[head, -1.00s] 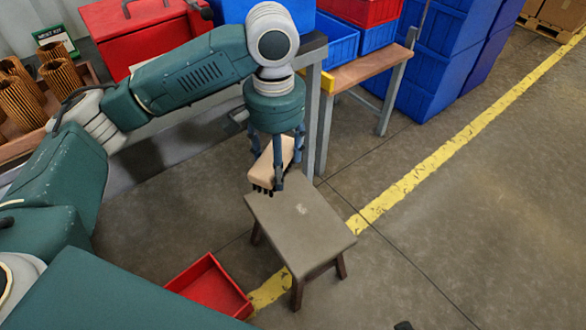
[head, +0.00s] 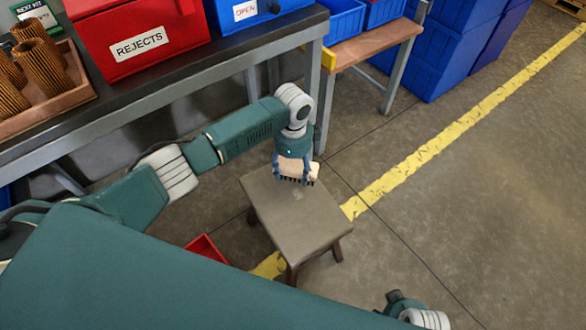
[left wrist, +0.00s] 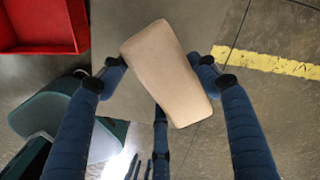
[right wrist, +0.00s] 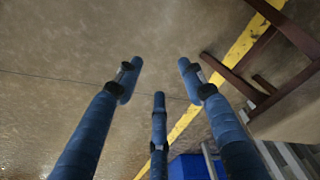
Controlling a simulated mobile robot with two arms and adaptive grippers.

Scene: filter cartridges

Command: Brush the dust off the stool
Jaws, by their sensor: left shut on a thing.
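The stool (head: 298,221) stands on the floor in the middle of the head view, with a grey-brown square seat and dark legs. A small pale dust patch (head: 298,195) shows on its seat. My left gripper (head: 297,172) is shut on a brush (head: 299,167) with a pale wooden back and dark bristles. It holds the brush at the seat's far edge, bristles down; whether they touch the seat is unclear. The brush back also shows in the left wrist view (left wrist: 166,72). My right gripper (right wrist: 158,85) is open and empty, with the stool's legs to its right in the right wrist view.
A red tray (head: 205,250) lies on the floor left of the stool, partly hidden by my body. A workbench (head: 180,95) carries a red REJECTS box (head: 135,35) and a tray of brown cartridges (head: 75,95). The floor to the right is clear.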

